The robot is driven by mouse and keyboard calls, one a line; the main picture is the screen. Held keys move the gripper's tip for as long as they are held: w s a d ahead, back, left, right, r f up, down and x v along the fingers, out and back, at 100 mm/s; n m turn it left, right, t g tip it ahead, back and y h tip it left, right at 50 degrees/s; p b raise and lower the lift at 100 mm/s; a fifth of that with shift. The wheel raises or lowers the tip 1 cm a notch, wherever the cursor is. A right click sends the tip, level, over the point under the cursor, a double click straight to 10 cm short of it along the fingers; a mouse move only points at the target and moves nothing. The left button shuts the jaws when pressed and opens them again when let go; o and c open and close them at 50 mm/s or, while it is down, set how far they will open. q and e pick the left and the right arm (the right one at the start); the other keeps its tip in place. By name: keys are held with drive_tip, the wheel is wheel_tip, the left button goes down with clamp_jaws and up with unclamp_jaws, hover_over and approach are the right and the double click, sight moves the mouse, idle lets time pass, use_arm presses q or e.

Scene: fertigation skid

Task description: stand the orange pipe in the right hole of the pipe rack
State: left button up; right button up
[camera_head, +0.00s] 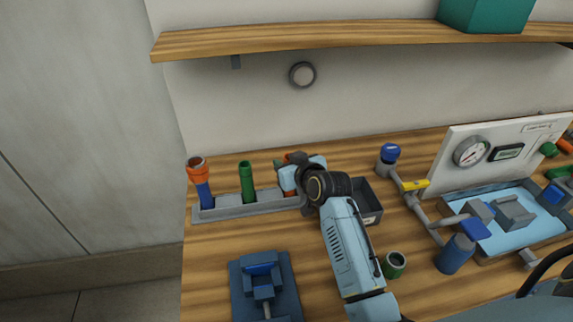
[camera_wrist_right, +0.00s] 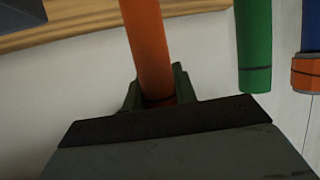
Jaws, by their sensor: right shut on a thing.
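The orange pipe (camera_wrist_right: 150,45) is upright between the fingers of my right gripper (camera_wrist_right: 158,92), which is shut on it. In the head view, the right gripper (camera_head: 289,178) is at the right end of the grey pipe rack (camera_head: 228,212), and a short orange piece of the pipe (camera_head: 291,193) shows just below it. The gripper hides the right hole, so I cannot tell whether the pipe's lower end is inside it. A green pipe (camera_head: 247,184) stands in the rack's middle, and a blue pipe with an orange top (camera_head: 205,192) at its left. My left gripper is out of view.
A dark grey box (camera_head: 368,203) stands right of the gripper. A blue clamp fixture (camera_head: 262,282) and a short green cup (camera_head: 394,265) are in front. Grey piping (camera_head: 410,200) and a gauge panel (camera_head: 490,155) fill the right. A wooden shelf (camera_head: 330,38) hangs above.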

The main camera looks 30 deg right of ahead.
drive_tip(key=shift+f, duration=0.2)
drive_tip(key=o, duration=0.9)
drive_tip(key=shift+o, duration=0.2)
drive_tip(key=p+v, duration=0.1)
drive_tip(key=v, duration=1.1)
